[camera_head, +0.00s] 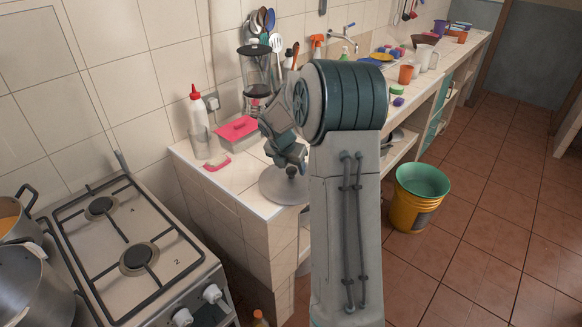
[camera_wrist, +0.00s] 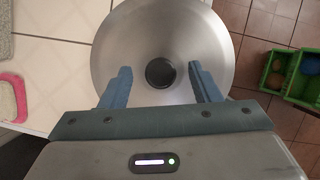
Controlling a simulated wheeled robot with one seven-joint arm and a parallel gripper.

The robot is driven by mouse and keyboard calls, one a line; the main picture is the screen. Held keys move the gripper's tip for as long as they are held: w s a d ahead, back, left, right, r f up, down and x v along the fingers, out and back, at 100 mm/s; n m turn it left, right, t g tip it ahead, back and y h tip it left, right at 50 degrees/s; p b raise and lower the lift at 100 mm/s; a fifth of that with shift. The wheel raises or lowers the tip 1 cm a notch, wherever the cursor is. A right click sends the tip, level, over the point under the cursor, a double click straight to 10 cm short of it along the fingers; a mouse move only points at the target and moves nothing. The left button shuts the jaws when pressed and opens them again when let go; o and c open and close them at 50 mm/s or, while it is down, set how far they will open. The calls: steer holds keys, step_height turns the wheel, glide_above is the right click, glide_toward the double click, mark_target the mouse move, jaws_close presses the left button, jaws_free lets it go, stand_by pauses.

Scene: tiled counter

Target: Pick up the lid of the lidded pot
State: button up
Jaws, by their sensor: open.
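The pot lid is a round grey metal disc with a dark knob at its centre; in the wrist view the lid (camera_wrist: 125,50) lies below my gripper and its knob (camera_wrist: 160,73) shows between the fingers. In the head view the lid (camera_head: 284,188) sits at the counter's front corner, partly hidden by my arm and gripper. My gripper (camera_wrist: 161,85) is open, with one finger on each side of the knob and clear gaps between. I cannot tell how high the fingertips are above the lid. The pot body under the lid is not visible. In the head view my gripper (camera_head: 288,160) points down over the lid.
A pink-lidded box (camera_head: 237,130), a red-capped bottle (camera_head: 197,112) and a pink-edged sponge (camera_head: 217,164) are on the counter left of the lid. A stove (camera_head: 130,245) with pots stands at lower left. A yellow bucket (camera_head: 416,200) is on the floor at right.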

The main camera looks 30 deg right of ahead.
steer(key=v, duration=1.3)
